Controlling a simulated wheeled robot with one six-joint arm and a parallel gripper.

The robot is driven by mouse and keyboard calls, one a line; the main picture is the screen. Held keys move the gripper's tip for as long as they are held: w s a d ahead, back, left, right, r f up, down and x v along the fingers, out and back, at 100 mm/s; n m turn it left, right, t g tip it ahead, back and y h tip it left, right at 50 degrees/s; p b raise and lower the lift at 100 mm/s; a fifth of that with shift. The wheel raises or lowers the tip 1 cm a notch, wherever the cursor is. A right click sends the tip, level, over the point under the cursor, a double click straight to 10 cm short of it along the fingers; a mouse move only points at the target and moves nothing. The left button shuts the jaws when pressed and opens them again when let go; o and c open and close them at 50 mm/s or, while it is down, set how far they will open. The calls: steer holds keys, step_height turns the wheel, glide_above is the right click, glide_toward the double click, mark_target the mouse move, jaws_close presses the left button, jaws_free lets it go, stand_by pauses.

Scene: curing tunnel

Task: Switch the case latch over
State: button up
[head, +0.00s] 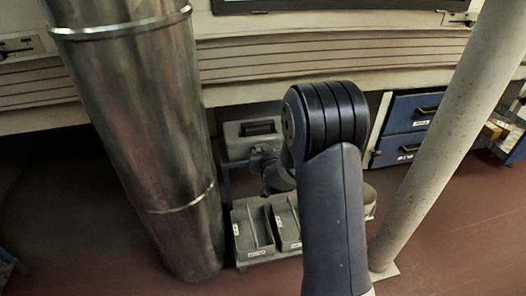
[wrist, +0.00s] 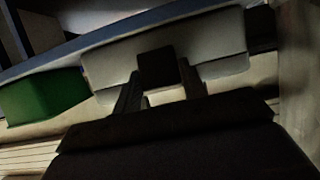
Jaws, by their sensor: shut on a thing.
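The grey case (head: 238,145) stands on a low shelf in the head view, with a dark handle or recess on its front. In the wrist view the pale grey case (wrist: 110,70) fills the upper middle. A dark, squarish latch (wrist: 157,68) is on its near face. My gripper (wrist: 160,88) has one finger on each side of the latch and is shut on it. The latch's lower part and its exact setting are hard to make out in the dim picture. In the head view my gripper (head: 264,162) is small and partly hidden by my arm, in front of the case.
Grey bins (head: 253,228) stand on the lower shelf. A large metal duct (head: 135,130) rises on the left and a pale post (head: 445,140) on the right. Blue drawers (head: 408,130) are behind the post. A green box (wrist: 45,97) is left of the case in the wrist view.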

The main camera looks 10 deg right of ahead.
steer(key=o, duration=1)
steer(key=shift+p+v, duration=1.25)
steer(key=shift+v, duration=4.2)
